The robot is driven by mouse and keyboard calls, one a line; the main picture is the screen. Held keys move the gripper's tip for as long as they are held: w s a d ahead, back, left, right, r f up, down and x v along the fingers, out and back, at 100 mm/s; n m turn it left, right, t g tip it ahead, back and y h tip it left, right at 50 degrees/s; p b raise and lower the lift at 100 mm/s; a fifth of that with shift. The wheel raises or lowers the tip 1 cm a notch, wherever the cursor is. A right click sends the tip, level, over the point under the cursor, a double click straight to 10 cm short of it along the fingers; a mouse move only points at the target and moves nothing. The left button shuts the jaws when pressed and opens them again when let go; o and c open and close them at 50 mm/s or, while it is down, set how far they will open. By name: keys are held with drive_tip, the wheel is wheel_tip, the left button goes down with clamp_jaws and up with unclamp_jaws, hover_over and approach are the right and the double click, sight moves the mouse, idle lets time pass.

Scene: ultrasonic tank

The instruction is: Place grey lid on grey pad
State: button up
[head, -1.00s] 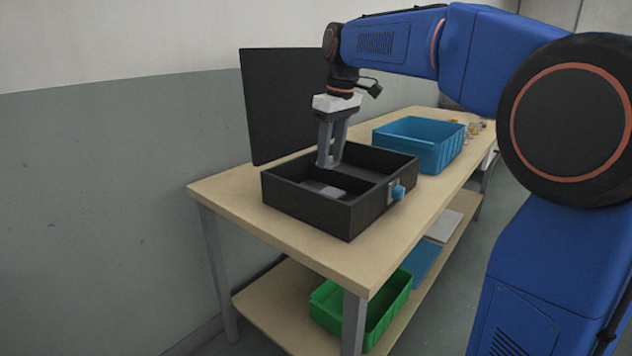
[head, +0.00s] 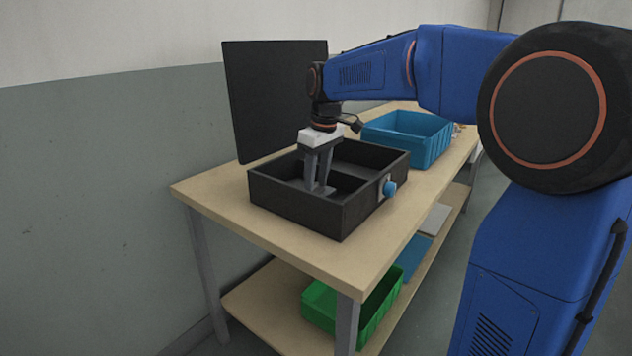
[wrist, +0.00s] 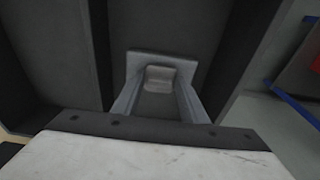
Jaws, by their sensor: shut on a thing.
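The grey lid (head: 327,192) is a small flat plate inside the front compartment of the black tank (head: 297,208). In the wrist view the lid (wrist: 134,63) shows a small raised block in its middle. My gripper (head: 319,188) reaches down into that compartment. Its fingers (wrist: 158,82) are shut on the lid's raised block. I cannot tell whether the lid still touches the tank floor. A grey pad (head: 433,219) lies on the lower shelf, beyond a blue pad (head: 417,250).
The tank has a blue knob (head: 389,188) on its right side. A blue crate (head: 430,148) stands behind it on the table (head: 215,190), and a dark panel (head: 270,100) stands at the wall. A green crate (head: 378,323) is on the shelf's near end.

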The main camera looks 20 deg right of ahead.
drive_tip(key=shift+f, duration=0.25)
drive_tip(key=shift+f, duration=0.15)
drive_tip(key=o, duration=1)
drive_tip(key=shift+o, duration=0.2)
wheel_tip(320, 180, up, 12)
drive_tip(key=s+d, duration=0.1)
drive_tip(key=shift+s, duration=0.25)
